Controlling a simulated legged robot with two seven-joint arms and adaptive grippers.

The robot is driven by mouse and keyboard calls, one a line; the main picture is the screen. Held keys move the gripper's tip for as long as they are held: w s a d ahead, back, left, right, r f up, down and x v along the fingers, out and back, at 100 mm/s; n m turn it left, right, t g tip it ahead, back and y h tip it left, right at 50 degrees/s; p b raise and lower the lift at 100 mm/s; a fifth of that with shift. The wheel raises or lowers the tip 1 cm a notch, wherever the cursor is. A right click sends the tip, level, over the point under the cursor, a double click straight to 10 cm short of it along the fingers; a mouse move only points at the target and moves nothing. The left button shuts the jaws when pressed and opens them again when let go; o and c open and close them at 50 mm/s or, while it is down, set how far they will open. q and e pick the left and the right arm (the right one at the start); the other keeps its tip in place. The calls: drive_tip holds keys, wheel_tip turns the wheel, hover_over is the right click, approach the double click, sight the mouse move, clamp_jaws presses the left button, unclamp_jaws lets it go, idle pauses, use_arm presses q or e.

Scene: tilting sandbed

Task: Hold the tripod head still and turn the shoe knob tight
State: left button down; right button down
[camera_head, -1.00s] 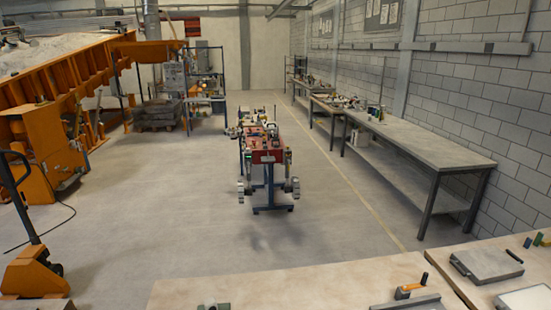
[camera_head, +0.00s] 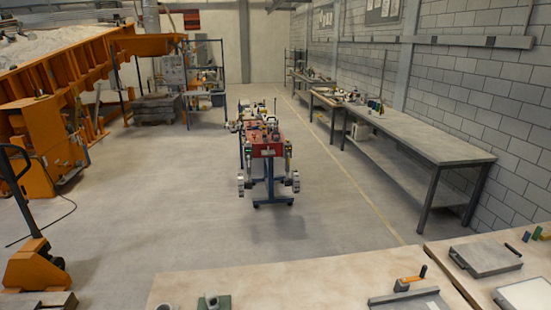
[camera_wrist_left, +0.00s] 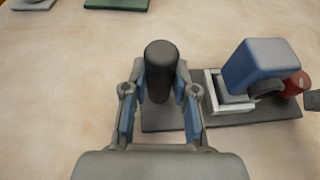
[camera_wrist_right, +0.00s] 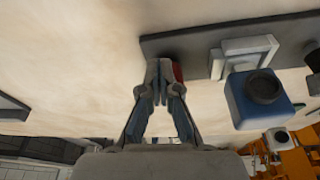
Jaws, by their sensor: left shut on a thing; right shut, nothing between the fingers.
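In the left wrist view a dark upright post (camera_wrist_left: 160,70) stands on a dark plate (camera_wrist_left: 160,118). My left gripper (camera_wrist_left: 160,92) is shut on this post, one finger on each side. On the plate's right part sit a pale grey bracket (camera_wrist_left: 213,100) and a tilted blue block (camera_wrist_left: 262,66), with a red knob (camera_wrist_left: 294,84) at its far right. In the right wrist view my right gripper (camera_wrist_right: 160,70) is shut and empty, its tips beside a red part (camera_wrist_right: 178,72), probably the knob, mostly hidden by the fingers. The blue block (camera_wrist_right: 240,108) with a black round part is to their right.
The pale wooden tabletop (camera_wrist_left: 50,100) is clear around the plate. A green-based object (camera_wrist_left: 117,4) lies at its far edge.

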use_arm(q)
drive_tip(key=shift+d, duration=0.1)
use_arm(e)
drive_tip(key=shift+s+a, duration=0.1)
drive_tip(key=shift+a, duration=0.15)
drive_tip(key=shift+s+a, duration=0.1)
drive_tip(key=shift+a, duration=0.45)
idle(0.4)
drive_tip(key=shift+s+a, duration=0.1)
drive_tip(key=shift+s, duration=0.25)
wheel_tip(320, 180, up, 6)
idle(0.4)
